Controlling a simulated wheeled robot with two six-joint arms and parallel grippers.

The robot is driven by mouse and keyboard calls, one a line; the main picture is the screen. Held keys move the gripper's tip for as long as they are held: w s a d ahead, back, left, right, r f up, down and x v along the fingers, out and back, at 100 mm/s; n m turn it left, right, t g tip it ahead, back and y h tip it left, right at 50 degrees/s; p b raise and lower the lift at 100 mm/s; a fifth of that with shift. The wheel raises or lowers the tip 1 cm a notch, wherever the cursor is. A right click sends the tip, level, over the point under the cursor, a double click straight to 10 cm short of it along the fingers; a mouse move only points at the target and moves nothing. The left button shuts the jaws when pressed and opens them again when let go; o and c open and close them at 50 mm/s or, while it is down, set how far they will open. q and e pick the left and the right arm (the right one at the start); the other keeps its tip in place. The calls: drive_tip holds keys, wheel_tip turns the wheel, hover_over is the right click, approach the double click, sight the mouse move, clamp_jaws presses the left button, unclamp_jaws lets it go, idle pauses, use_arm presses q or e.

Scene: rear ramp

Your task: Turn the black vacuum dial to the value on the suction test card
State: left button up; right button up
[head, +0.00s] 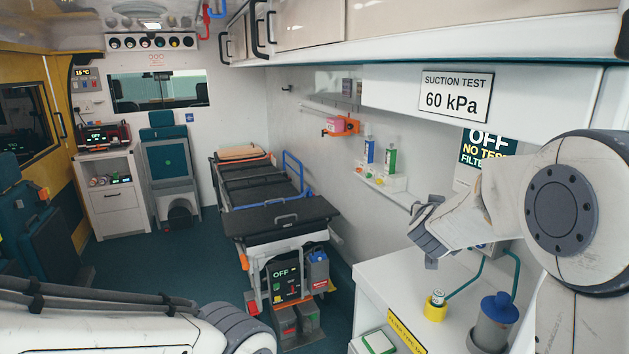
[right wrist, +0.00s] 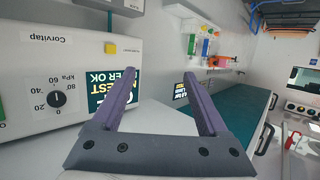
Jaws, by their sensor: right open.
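The suction test card (head: 454,95) on the upper right wall panel in the head view reads "60 kPa". In the right wrist view, the suction unit (right wrist: 25,60) stands at the left, and its black vacuum dial (right wrist: 57,98) is ringed by a kPa scale with 0, 20, 40, 60 and 80. In the head view my right arm hides most of the suction unit. My left gripper is out of view.
A white counter (head: 395,275) at the lower right holds a yellow cup (head: 435,308) and a blue-topped canister (head: 496,322). A stretcher (head: 275,210) stands mid-floor. A wall shelf (head: 382,187) holds bottles. Floor left of the stretcher is clear.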

drive_tip(key=s+a+f+n+g+y, duration=0.4)
drive_tip(key=s+a+f+g+y, duration=0.15)
drive_tip(key=s+a+f, duration=0.5)
drive_tip(key=s+f+g, duration=0.2)
drive_tip(key=s+f, duration=0.3)
drive_tip(key=s, duration=0.4)
drive_tip(key=s+f+g, duration=0.3)
drive_tip(key=s+f, duration=0.1)
drive_tip(key=s, duration=0.5)
drive_tip(key=s+a+r+n+g+y, duration=0.1)
drive_tip(key=s+a+r+n, duration=0.1)
drive_tip(key=s+a+n, duration=0.2)
drive_tip(key=s+a+r+n+g, duration=0.2)
drive_tip(key=s+a+r+n, duration=0.1)
drive_tip(key=s+a, duration=0.6)
drive_tip(key=shift+s+a+r+n+y, duration=0.2)
drive_tip(key=shift+s+a+n+y, duration=0.2)
drive_tip(key=shift+s+n, duration=0.25)
